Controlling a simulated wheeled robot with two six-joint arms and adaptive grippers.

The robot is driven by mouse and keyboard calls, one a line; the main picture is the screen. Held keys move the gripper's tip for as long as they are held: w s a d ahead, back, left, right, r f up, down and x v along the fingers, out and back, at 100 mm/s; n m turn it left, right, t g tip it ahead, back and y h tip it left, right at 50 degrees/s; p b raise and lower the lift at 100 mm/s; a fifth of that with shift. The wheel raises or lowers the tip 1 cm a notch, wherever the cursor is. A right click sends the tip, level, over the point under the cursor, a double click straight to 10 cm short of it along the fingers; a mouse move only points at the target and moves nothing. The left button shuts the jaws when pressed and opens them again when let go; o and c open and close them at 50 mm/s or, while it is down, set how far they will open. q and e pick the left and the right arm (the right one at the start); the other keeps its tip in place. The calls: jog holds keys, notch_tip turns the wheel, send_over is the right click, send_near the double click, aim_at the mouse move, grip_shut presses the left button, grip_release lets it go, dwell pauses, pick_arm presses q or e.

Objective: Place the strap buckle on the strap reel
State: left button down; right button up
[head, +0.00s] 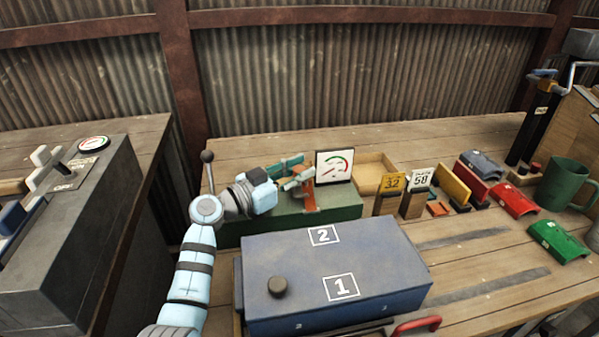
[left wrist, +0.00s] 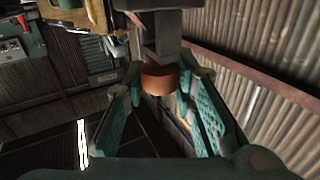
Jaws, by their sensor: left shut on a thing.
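My left gripper (head: 294,176) reaches in from the left over the green box, with its teal fingers pointing right. It is shut on an orange piece (head: 309,194), which I take for the strap buckle. In the left wrist view the fingers (left wrist: 160,98) stand on either side of a brown-orange rounded piece (left wrist: 158,79), with a dark grey block right behind it. The fingers partly hide the piece, so its full shape is unclear. I cannot tell for sure which thing is the strap reel. My right gripper is not in view.
The green box (head: 345,214) carries a gauge (head: 334,165). A blue box (head: 385,265) marked 1 and 2 stands in front. Tagged blocks 32 (head: 390,184) and 58 (head: 420,179), coloured covers and a green mug (head: 565,183) stand right. A black crank post (head: 529,135) rises behind.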

aim_at(294, 172)
pick_arm(q)
jog(key=c, duration=1.3)
grip_release()
jog(key=shift+s+f, duration=0.1)
jog(key=shift+f, duration=0.65)
jog(key=shift+c, duration=0.2)
jog(key=shift+r+p, duration=0.25)
jog(key=shift+p, duration=0.15)
jog(key=shift+d+r+p, duration=0.1)
jog(key=shift+r+p, duration=0.45)
jog(key=shift+p, duration=0.2)
jog(key=v, duration=0.7)
jog(key=shift+a, duration=0.35)
jog(key=shift+d, duration=0.1)
